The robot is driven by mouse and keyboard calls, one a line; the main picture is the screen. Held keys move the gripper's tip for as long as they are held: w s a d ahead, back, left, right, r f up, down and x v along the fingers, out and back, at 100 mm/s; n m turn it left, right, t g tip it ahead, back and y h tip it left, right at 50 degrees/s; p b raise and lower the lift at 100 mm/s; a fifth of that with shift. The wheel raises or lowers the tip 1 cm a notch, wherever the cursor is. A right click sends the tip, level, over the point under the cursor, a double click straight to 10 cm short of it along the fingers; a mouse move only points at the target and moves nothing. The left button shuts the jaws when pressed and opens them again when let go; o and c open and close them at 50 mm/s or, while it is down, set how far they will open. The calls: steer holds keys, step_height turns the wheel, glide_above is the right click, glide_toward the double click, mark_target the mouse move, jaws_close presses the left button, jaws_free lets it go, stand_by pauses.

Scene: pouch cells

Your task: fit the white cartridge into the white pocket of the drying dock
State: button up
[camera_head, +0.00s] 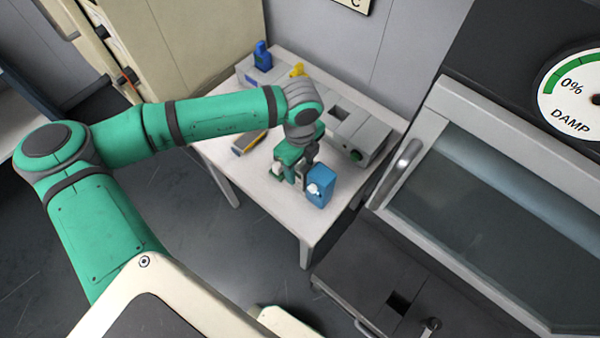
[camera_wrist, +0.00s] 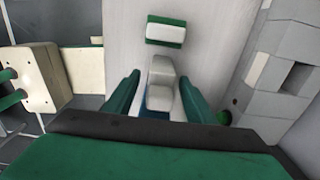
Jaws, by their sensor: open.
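The white cartridge (camera_wrist: 160,75) stands between my gripper's fingers in the wrist view, a pale stepped block with a narrower upper part. My gripper (camera_wrist: 160,82) is open, with a green finger on each side of it and small gaps visible. In the head view my gripper (camera_head: 297,174) is low over the table and mostly hides the cartridge. The drying dock (camera_head: 371,139) is a long grey block along the table's back side; it also shows at the right of the wrist view (camera_wrist: 268,75). A dark open pocket (camera_head: 340,114) shows in its top; its colour marking is unclear.
A blue box (camera_head: 321,184) with a white part stands close right of my gripper. A green block with a white top (camera_wrist: 165,30) lies on the other side. Blue (camera_head: 262,57) and yellow (camera_head: 297,70) pieces sit at the dock. A grey-yellow item (camera_head: 247,144) lies on the table (camera_head: 225,165).

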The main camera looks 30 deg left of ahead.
steer(key=shift+f, duration=0.55)
jaws_close()
steer(key=shift+r, duration=0.2)
